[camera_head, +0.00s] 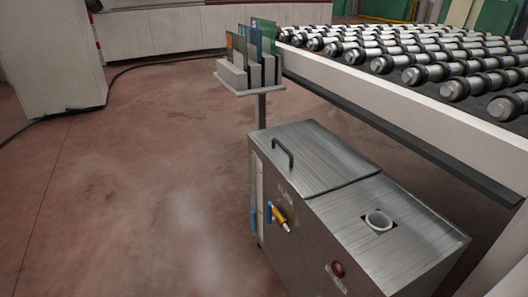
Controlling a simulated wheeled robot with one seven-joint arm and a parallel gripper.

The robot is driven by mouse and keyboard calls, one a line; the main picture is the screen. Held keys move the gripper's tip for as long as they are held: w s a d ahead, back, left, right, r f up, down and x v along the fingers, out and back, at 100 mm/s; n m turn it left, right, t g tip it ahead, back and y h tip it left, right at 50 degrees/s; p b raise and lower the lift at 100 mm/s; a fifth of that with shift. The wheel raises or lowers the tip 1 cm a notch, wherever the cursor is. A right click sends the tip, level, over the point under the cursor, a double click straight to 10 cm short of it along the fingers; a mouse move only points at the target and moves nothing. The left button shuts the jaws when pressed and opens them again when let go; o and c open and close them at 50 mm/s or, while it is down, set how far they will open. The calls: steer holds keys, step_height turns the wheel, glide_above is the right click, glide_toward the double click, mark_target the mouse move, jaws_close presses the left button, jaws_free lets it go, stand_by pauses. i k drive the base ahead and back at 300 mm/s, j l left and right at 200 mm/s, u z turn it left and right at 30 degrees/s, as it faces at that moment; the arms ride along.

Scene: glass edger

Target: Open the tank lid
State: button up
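The tank (322,235) is a brushed-metal box at the lower right, under the edge of the roller table. Its lid (318,156) covers the left, farther part of the top and lies flat and shut. A dark bar handle (283,151) stands near the lid's left edge. A yellow and blue valve (280,217) and a dark red button (338,269) are on the side facing me. My gripper is not in view.
The roller conveyor (420,62) with its pale side rail (390,107) runs along the right, beside and above the tank. A small stand (252,85) with glass samples is behind the tank. Open reddish floor (150,190) lies to the left. A dark cable (150,66) crosses it near a pale cabinet (50,55).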

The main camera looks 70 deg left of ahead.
mark_target(315, 161)
steer(key=k+l+u, duration=0.1)
steer(key=u, duration=1.95)
steer(key=i+j+z, duration=0.15)
steer(key=i+j, duration=0.75)
steer(key=j, duration=0.15)
